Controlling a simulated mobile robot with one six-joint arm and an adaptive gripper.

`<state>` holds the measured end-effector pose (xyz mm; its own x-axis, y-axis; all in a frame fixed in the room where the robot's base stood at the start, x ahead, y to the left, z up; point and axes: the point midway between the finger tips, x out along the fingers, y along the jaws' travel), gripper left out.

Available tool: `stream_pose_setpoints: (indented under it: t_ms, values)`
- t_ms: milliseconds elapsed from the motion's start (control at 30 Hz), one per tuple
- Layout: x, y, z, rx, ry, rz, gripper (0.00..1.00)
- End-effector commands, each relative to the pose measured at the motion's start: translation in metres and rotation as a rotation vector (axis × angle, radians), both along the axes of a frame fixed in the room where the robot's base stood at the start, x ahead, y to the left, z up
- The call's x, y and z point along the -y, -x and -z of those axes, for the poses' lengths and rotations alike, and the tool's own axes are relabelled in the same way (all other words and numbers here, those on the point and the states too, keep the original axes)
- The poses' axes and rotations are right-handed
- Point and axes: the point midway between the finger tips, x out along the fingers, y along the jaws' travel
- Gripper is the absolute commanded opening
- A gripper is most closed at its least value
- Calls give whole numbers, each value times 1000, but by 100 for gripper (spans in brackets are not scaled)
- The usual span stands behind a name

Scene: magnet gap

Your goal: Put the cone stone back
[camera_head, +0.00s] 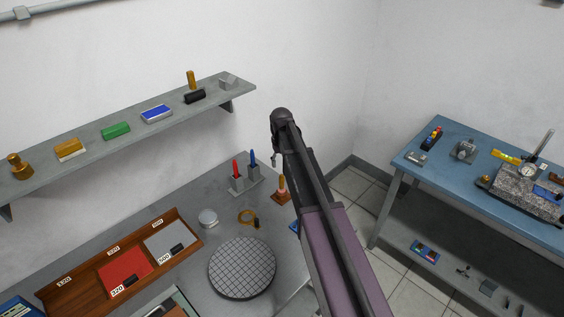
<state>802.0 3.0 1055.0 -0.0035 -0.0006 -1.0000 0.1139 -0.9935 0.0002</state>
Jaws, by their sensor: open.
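I cannot single out the cone stone for certain. A small tan, tapered piece (282,183) stands upright on an orange-brown base (282,197) at the right of the grey bench, close beside my arm, and may be it. My arm rises through the middle of the view and bends over at its top. Only a small part of my gripper (274,159) shows below that bend, above the bench's far right end. It is open, and I see nothing held. The rest of it is hidden behind my arm.
A wall shelf (132,119) hangs above. A blue table (462,135) stands right, with floor between.

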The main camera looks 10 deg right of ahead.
Motion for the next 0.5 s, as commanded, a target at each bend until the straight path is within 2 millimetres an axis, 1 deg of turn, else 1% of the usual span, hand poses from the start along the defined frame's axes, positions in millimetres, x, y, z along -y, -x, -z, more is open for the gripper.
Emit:
stream_pose_setpoints:
  t_ms: [33, 200, 500]
  values:
    - [0, 0, -9, 0, 0, 0, 65]
    - [0, 0, -20, 0, 0, 0, 65]
    - [0, 0, -28, 0, 0, 0, 65]
